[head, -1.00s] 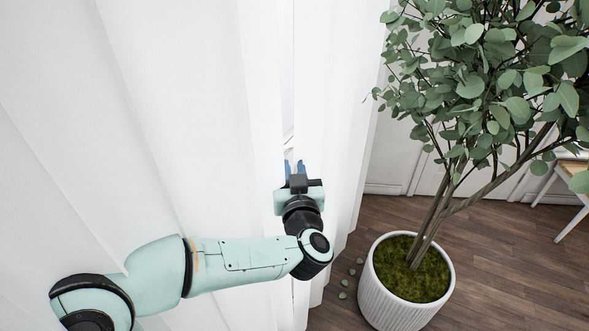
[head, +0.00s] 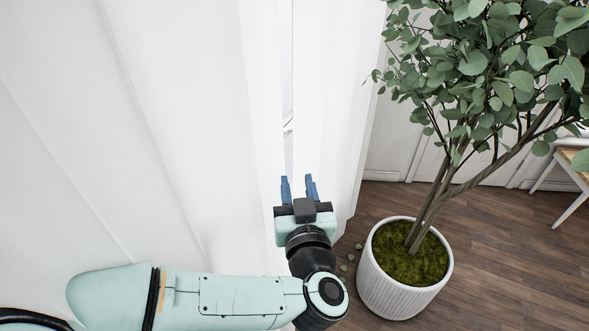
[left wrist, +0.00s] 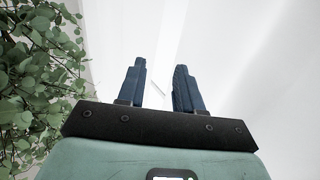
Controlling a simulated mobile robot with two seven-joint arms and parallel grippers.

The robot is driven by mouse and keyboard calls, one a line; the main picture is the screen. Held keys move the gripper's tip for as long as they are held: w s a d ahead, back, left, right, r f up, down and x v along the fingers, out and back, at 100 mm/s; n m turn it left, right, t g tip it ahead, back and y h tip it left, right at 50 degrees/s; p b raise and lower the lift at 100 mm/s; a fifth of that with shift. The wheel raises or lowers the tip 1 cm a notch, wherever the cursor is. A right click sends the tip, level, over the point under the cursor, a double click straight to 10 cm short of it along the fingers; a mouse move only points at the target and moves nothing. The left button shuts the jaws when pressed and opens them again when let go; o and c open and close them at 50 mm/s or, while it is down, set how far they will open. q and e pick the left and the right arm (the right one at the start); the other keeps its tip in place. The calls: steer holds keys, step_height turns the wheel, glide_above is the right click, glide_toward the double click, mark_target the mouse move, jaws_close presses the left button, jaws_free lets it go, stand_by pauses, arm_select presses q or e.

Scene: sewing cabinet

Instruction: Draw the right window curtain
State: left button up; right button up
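White curtains hang in folds in the head view. A wide left panel (head: 130,120) fills the left and middle. The right curtain (head: 335,90) hangs as a narrower panel beside the plant, with a thin vertical gap between the two. My left gripper (head: 299,186) is at this gap, its two blue fingers apart and pointing away from me, with nothing seen between them. In the left wrist view the fingers (left wrist: 158,85) are also apart, with blurred white surfaces ahead. Whether a finger touches cloth I cannot tell. My right gripper is out of view.
A leafy plant (head: 480,75) in a white ribbed pot (head: 405,290) stands right of the curtains, its leaves close to the cloth. A few fallen leaves lie by the pot. A wooden chair or table (head: 570,165) is at the far right. Brown floor (head: 520,260) is open between.

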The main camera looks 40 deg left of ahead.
arm_select(q)
steer(key=v, duration=0.3)
steer(key=shift+w, duration=0.1)
stand_by(0.4)
